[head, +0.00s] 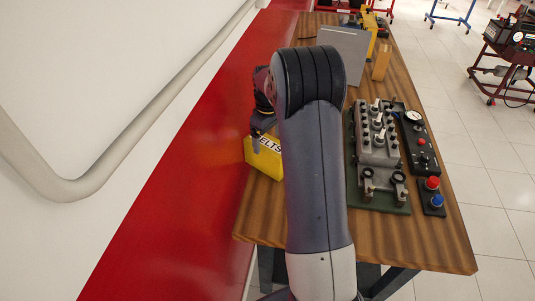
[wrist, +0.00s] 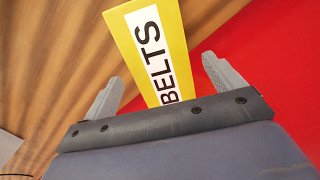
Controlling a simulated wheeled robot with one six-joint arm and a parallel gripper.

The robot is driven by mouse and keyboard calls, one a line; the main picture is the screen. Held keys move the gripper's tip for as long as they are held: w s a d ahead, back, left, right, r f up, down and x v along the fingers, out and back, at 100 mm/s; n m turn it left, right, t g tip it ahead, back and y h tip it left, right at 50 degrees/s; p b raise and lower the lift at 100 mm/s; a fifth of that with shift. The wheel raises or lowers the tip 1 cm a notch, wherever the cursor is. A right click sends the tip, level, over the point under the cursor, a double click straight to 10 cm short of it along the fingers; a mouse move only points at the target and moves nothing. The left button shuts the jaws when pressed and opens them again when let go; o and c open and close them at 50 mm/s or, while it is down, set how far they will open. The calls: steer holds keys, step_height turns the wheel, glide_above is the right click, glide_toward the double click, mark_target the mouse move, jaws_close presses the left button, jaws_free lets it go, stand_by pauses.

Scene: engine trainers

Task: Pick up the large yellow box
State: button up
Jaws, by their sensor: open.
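The large yellow box (head: 263,158) lies on the left edge of the wooden table in the head view, partly hidden behind my arm. In the wrist view the yellow box (wrist: 179,38) carries a white label reading BELTS, and its near end is hidden behind my gripper's body. My gripper (wrist: 165,80) is open, with one grey finger on each side of the box and a visible gap to each. In the head view my gripper (head: 256,140) is over the box, and I cannot tell whether it touches it.
An engine block (head: 378,150) on a green base and a gauge panel (head: 415,140) stand on the table's right. A grey panel (head: 345,50) and a smaller yellow box (head: 381,62) are farther back. A red-and-white wall (head: 190,165) runs close along the left.

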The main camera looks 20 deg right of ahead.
mark_target(268, 143)
step_height(268, 143, down, 5)
steer(key=shift+f+p, duration=0.1)
steer(key=shift+p, duration=0.7)
steer(key=shift+c, duration=0.2)
steer(key=c, duration=1.3)
